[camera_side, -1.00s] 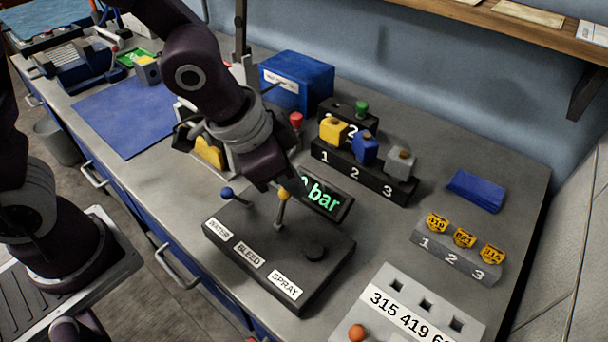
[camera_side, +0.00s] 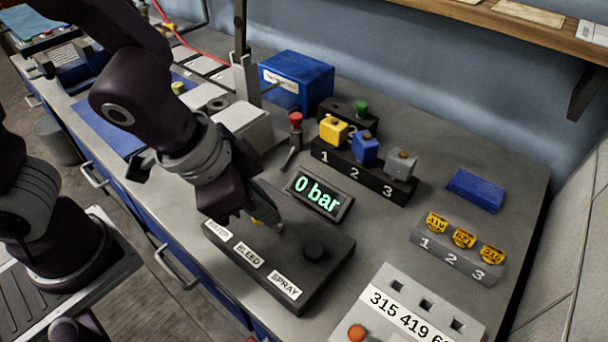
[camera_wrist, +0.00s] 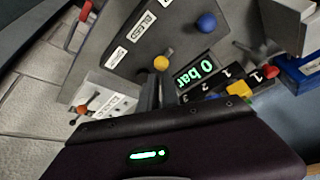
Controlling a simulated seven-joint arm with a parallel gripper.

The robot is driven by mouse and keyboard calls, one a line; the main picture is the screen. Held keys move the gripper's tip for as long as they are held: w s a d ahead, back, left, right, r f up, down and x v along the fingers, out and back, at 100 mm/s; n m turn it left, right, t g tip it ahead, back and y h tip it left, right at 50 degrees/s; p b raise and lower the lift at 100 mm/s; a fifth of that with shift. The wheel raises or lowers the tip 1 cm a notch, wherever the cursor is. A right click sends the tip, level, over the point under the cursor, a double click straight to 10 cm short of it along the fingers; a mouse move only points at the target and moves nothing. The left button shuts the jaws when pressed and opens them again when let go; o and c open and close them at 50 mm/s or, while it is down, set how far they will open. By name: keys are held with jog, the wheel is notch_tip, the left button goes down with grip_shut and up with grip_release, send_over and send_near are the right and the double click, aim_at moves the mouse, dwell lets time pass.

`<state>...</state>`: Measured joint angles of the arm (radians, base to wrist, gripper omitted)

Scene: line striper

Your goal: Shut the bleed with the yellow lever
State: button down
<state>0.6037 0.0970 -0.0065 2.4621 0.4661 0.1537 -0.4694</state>
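The control box (camera_side: 330,262) carries labels WATER, BLEED and SPRAY. The yellow lever's knob (camera_side: 257,221) is low, toward the BLEED label, largely hidden behind my gripper (camera_side: 250,212) in the side view. The wrist view shows the yellow knob (camera_wrist: 161,63) just beyond my fingertips (camera_wrist: 152,80). My fingers look close together, with the knob past their tips rather than between them; whether they touch it is unclear. The blue-knobbed lever (camera_wrist: 206,22) stands apart in the wrist view and is hidden in the side view. The display (camera_side: 318,193) reads 0 bar.
A red-knobbed lever (camera_side: 295,120) stands behind the display. The numbered block (camera_side: 350,172) holds yellow, blue and grey pieces. A black round knob (camera_side: 314,243) sits on the box near SPRAY. A grey panel (camera_side: 395,275) lies at the front right.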

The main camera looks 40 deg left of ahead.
jog(key=shift+s+a+f, duration=0.2)
jog(key=shift+s+f, duration=0.2)
jog(key=shift+s, duration=0.3)
notch_tip(320, 180, up, 4)
jog(key=w+d, duration=0.2)
jog(key=d, duration=0.1)
jog(key=s+a+r, duration=0.2)
jog(key=s+r, duration=0.3)
jog(key=s, duration=0.3)
jog(key=a+r+n+y, duration=0.1)
jog(key=a+r+n, duration=0.1)
jog(key=a, duration=0.5)
jog(key=s+a+r+n+t+y, duration=0.1)
jog(key=a+n, duration=0.3)
jog(key=a, duration=0.4)
jog(key=shift+a+r+n, duration=0.15)
jog(key=shift+r+n, duration=0.25)
jog(key=shift+r, duration=0.05)
jog(key=shift+s, duration=0.1)
